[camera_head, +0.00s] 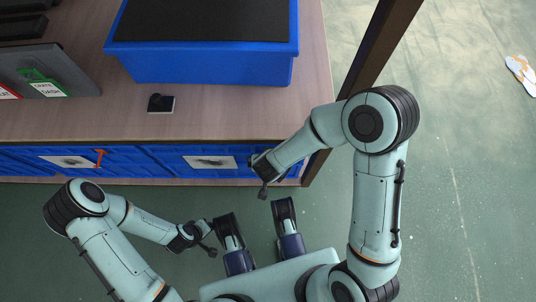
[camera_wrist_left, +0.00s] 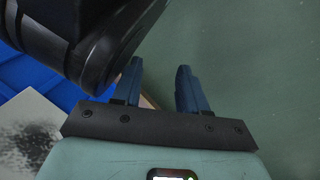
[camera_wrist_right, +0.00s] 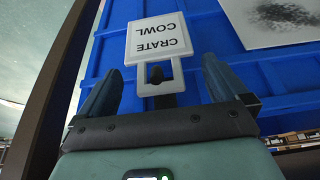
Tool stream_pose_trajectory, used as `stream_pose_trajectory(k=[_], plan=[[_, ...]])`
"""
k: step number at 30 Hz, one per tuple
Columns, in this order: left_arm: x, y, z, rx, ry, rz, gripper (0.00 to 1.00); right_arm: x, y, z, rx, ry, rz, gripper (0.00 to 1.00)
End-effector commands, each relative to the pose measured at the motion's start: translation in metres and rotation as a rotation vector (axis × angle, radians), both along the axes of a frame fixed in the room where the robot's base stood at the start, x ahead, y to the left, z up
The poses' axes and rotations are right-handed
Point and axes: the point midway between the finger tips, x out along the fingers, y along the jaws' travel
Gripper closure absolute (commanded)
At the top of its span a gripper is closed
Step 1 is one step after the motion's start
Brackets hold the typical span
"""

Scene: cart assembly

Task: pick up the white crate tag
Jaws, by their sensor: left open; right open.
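The white crate tag (camera_wrist_right: 160,42) shows in the right wrist view, with black text reading "CRATE COWL" upside down. Its square loop is at the lower end, and a dark peg shows in the loop's opening. A blue crate front (camera_wrist_right: 118,22) is behind it. My right gripper (camera_wrist_right: 160,85) is open, with one finger on each side of the loop and gaps between. In the head view my right gripper (camera_head: 263,180) is at the table's front edge, and I cannot make out the white tag there. My left gripper (camera_wrist_left: 160,75) is open and empty, low over the floor.
A blue bin (camera_head: 200,68) stands on the wooden table (camera_head: 225,118). A green-framed tag (camera_head: 46,88) and a small black object (camera_head: 160,103) are also on top. An orange piece (camera_head: 99,158) is on the blue front below. A dark post (camera_head: 370,60) stands right of the table.

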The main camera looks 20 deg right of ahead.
Motion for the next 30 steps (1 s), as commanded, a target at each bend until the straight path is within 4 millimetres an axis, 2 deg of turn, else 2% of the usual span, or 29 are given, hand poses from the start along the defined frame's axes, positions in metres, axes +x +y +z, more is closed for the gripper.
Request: stream_pose_trajectory(k=[2,8,9,14,15,24,30], plan=[[-0.006,0.001,-0.005,-0.001,0.02,0.002,0.57,0.002,-0.001,-0.005,0.0,0.0,-0.001,0.0],[-0.007,0.001,-0.004,-0.001,0.023,0.002,0.57,0.002,-0.001,-0.004,0.0,-0.001,-0.001,0.0],[-0.006,0.001,-0.004,-0.002,0.022,0.002,0.57,0.002,-0.001,-0.004,0.0,-0.001,-0.001,0.06],[-0.006,0.001,-0.004,-0.002,0.021,0.002,0.57,0.002,-0.001,-0.004,0.0,-0.001,-0.001,0.59],[-0.006,0.001,-0.004,-0.002,0.021,0.002,0.57,0.002,-0.001,-0.004,0.0,-0.001,-0.001,0.61],[-0.004,0.0,-0.002,-0.002,0.014,0.001,0.57,0.002,-0.001,-0.003,0.0,-0.001,-0.001,0.61],[0.009,-0.001,0.01,0.0,-0.03,-0.002,0.57,0.002,-0.004,0.003,0.0,0.0,-0.001,0.61]])
